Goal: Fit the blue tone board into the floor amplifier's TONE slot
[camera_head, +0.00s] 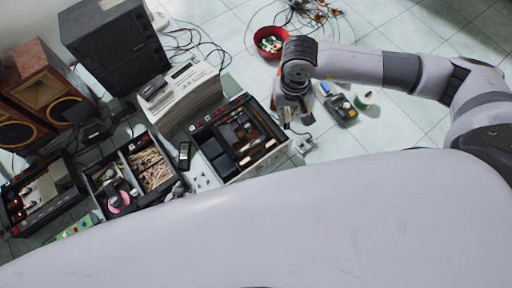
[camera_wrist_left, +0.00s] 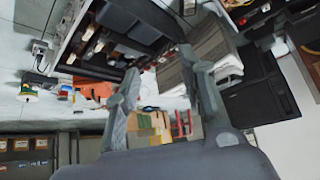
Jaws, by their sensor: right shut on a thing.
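The open floor amplifier (camera_head: 288,147) is a dark chassis with a light front edge and boards inside, in the middle of the head view. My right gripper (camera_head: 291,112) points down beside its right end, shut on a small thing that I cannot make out. I cannot pick out the blue tone board or read the TONE slot. My left gripper (camera_wrist_left: 165,92) is open and empty in the left wrist view; it is out of the head view. An open dark chassis with boards (camera_wrist_left: 125,35) lies beyond its fingers.
A pale stacked unit (camera_head: 190,98) and a tall dark cabinet (camera_head: 118,50) stand behind the amplifier. A parts tray (camera_head: 122,157) is to its left. A red bowl (camera_head: 259,40), cables and a meter (camera_head: 341,108) lie behind and right. Tiled floor is clear farther right.

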